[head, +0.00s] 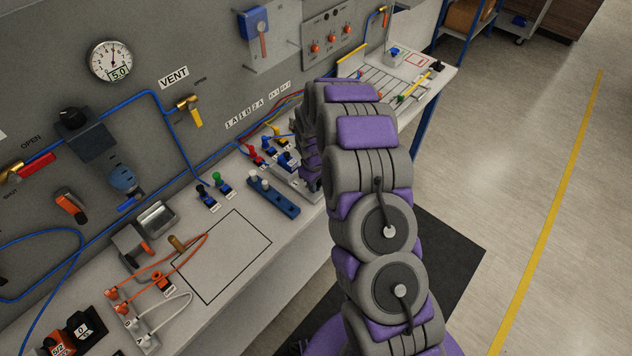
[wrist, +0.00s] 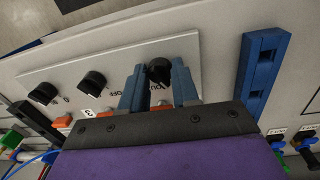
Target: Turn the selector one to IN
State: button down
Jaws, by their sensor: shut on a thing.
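In the wrist view, a pale panel (wrist: 110,62) carries black selector knobs in a row. My gripper (wrist: 158,74) has its two blue fingers on either side of the right-hand selector knob (wrist: 159,68) and is shut on it. Lettering that seems to include OFF shows beside this knob, partly covered by the fingers. I cannot read an IN mark or tell the pointer's direction. Two more black knobs, the middle one (wrist: 92,85) and the left one (wrist: 43,93), stand free. In the head view, my arm hides the fingers and most of the panel.
A blue bar with square holes (wrist: 262,75) stands close right of my gripper; it also shows in the head view (head: 274,197). Coloured plugs (head: 215,180) sit along the bench near the wall. An outlined bench area (head: 222,257) is mostly clear.

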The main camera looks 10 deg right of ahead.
jog(key=c, duration=0.8)
grip_release()
jog(key=shift+c, duration=0.2)
jog(key=shift+r, duration=0.1)
notch_tip(320, 180, up, 17)
jog(key=a+p, duration=0.1)
jog(key=shift+s, duration=0.2)
jog(key=s+r+m+b, duration=0.1)
jog(key=s+r, duration=0.2)
jog(key=s, duration=0.3)
jog(key=s+r+m+g+b, duration=0.1)
jog(key=s+r, duration=0.2)
jog(key=s, duration=0.4)
jog(key=s+r+m+b, duration=0.1)
jog(key=s+r, duration=0.2)
jog(key=s, duration=0.3)
jog(key=s+m+g+b, duration=0.1)
jog(key=s+m+b, duration=0.1)
jog(key=s, duration=2)
jog(key=shift+s+d+m+y, duration=0.15)
jog(key=shift+d+m+y, duration=0.2)
jog(key=shift+m, duration=0.45)
